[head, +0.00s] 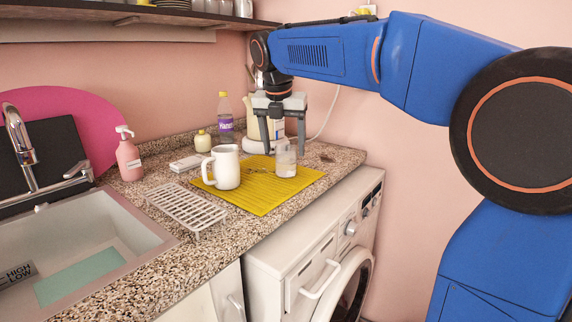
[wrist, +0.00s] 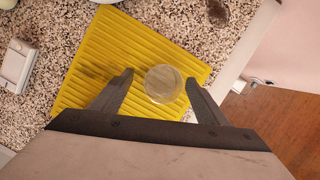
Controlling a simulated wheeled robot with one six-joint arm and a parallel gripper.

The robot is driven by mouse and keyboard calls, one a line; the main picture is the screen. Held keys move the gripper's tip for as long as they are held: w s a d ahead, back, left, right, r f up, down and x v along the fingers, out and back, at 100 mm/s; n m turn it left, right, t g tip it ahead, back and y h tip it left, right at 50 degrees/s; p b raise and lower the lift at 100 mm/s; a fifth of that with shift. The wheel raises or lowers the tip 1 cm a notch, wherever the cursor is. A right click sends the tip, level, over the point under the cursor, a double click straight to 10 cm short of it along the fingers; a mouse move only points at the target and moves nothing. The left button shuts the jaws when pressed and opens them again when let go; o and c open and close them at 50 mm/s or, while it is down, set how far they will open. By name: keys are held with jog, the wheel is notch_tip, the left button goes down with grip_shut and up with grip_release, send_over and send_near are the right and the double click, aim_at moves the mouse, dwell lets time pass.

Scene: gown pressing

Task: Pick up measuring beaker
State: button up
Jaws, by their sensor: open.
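The measuring beaker (head: 286,160) is a clear, upright cup on the right part of the yellow ribbed mat (head: 250,199). In the wrist view the beaker (wrist: 163,84) shows from above as a round, translucent shape between my finger tips. My gripper (head: 285,144) is open and points down at the beaker; in the wrist view its two fingers (wrist: 159,78) stand to the left and right of it with gaps. I cannot tell how far the tips are above the mat.
A white pitcher (head: 224,167) stands left of the beaker on the mat. A kettle (head: 262,125), purple-labelled bottle (head: 225,118) and small yellowish jar (head: 202,141) stand behind. A wire rack (head: 187,207) and sink (head: 80,250) lie left. The counter's front edge is close to the mat's right side.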

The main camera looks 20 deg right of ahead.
aim_at(287, 160)
jog(key=shift+s+x, duration=0.1)
jog(key=shift+x, duration=1.25)
jog(key=shift+s+x, duration=0.15)
jog(key=shift+x, duration=1.2)
jog(key=shift+d, duration=0.2)
jog(key=c, duration=1.2)
